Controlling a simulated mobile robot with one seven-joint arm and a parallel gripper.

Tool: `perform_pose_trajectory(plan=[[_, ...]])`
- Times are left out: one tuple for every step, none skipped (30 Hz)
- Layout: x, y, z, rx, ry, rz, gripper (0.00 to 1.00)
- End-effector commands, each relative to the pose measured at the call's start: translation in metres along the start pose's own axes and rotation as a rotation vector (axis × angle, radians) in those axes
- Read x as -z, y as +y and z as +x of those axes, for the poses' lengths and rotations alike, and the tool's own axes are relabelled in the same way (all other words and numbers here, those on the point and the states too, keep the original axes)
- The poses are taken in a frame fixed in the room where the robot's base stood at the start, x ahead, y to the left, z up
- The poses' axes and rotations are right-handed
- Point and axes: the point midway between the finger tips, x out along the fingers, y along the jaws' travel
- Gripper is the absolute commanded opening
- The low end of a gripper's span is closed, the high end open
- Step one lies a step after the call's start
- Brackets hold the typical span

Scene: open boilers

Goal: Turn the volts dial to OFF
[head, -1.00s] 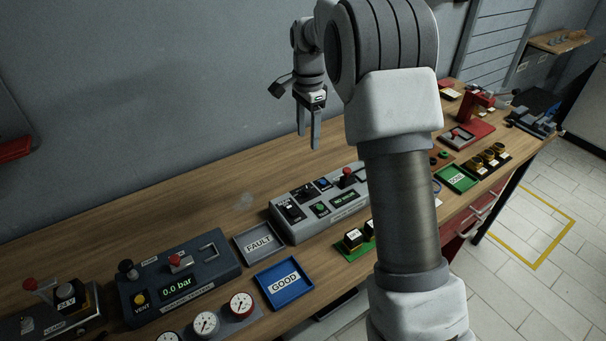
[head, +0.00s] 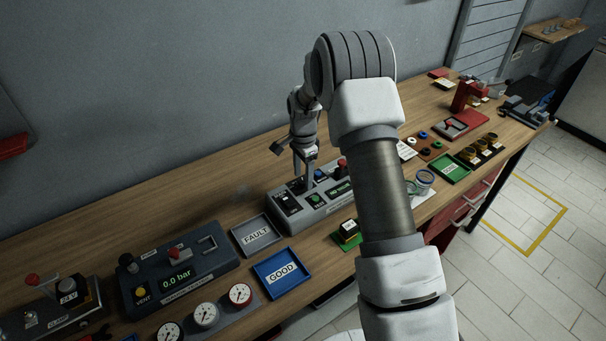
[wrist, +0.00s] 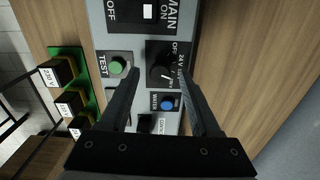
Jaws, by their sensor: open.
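The volts dial (wrist: 160,70) is a black round knob on a dark plate of the grey control panel (head: 320,211). OFF and 24 V are printed along its right side in the wrist view. A pale mark lies low on its right, but I cannot read the exact setting. My gripper (wrist: 162,76) is open, its two fingers reaching toward the panel on either side of the dial in the picture. I cannot tell whether they touch it. In the head view my gripper (head: 303,178) points down over the panel, and the dial is hidden there.
Near the dial are the MAIN switch (wrist: 148,12), a green TEST button (wrist: 118,66) and a blue button (wrist: 168,103). A green tray of black-and-gold blocks (wrist: 70,88) lies alongside. FAULT (head: 257,236) and GOOD (head: 282,273) trays stand left of the panel.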

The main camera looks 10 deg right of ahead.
Motion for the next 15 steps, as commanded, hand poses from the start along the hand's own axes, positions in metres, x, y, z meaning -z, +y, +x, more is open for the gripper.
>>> perform_pose_trajectory(plan=[[-0.0001, 0.0002, 0.0025, 0.0, 0.0, 0.0, 0.64], [-0.0001, 0.0002, 0.0036, -0.001, 0.0, 0.0, 0.64], [-0.0002, 0.0002, 0.0046, -0.001, -0.001, 0.0, 0.64], [-0.0002, 0.0002, 0.0051, -0.001, 0.0, 0.0, 0.64], [-0.0002, 0.0002, 0.0053, -0.001, 0.0, 0.0, 0.64], [-0.0002, 0.0002, 0.0054, 0.0, 0.0, 0.0, 0.64], [-0.0002, 0.0001, 0.0053, 0.0, 0.0, 0.0, 0.64], [-0.0002, 0.0001, 0.0053, 0.0, 0.0, 0.0, 0.64], [-0.0002, 0.0001, 0.0052, 0.0, 0.0, 0.0, 0.64], [-0.0002, 0.0001, 0.0052, 0.0, 0.0, 0.0, 0.64], [-0.0003, 0.0001, 0.0051, 0.0, 0.0, 0.0, 0.6], [-0.0003, 0.0001, 0.0051, 0.0, 0.0, 0.0, 0.53], [-0.0003, 0.0001, 0.005, 0.0, 0.0, 0.0, 0.48], [-0.0003, 0.0, 0.005, 0.0, 0.0, 0.0, 0.42], [-0.0002, 0.0, 0.0049, 0.0, 0.0, 0.0, 0.35]])
